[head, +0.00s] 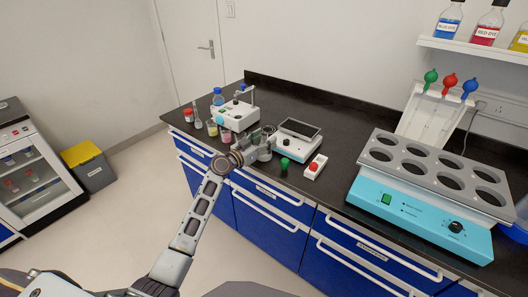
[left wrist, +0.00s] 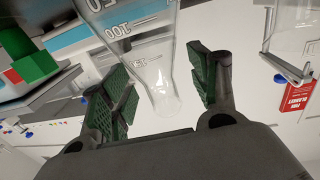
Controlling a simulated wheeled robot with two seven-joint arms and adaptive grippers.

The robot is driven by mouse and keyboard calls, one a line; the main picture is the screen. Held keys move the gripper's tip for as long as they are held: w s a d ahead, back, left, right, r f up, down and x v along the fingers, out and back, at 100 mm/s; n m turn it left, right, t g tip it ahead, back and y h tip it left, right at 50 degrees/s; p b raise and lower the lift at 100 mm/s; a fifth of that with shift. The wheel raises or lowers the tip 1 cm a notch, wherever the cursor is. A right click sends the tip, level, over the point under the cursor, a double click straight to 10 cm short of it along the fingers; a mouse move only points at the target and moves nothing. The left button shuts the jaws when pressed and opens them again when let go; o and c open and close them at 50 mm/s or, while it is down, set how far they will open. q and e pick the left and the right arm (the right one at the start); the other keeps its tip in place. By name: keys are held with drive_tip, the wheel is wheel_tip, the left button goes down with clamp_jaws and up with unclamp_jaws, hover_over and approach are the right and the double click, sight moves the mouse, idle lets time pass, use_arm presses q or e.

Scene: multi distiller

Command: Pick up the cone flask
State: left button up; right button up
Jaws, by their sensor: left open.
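The cone flask (left wrist: 150,55) is clear glass with white volume marks. In the left wrist view it stands between the two green-padded fingers of my left gripper (left wrist: 165,78), with its narrow part reaching down between them. The jaws are open, and gaps show on both sides of the glass. In the head view my left gripper (head: 266,146) is over the front part of the black bench, left of the white balance. The flask is mostly hidden or too small to make out there. My right gripper is not in view.
A blue multi-hole heater (head: 420,215) fills the right bench.

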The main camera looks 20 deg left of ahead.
use_arm(q)
clamp_jaws()
idle(0.4)
drive_tip(key=shift+r, duration=0.1)
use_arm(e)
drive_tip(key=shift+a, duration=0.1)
use_arm(q)
drive_tip(key=shift+r, duration=0.75)
wheel_tip(320, 180, up, 7)
drive_tip(key=shift+r+p, duration=0.1)
drive_tip(key=shift+p, duration=0.6)
drive_tip(key=shift+r, duration=0.6)
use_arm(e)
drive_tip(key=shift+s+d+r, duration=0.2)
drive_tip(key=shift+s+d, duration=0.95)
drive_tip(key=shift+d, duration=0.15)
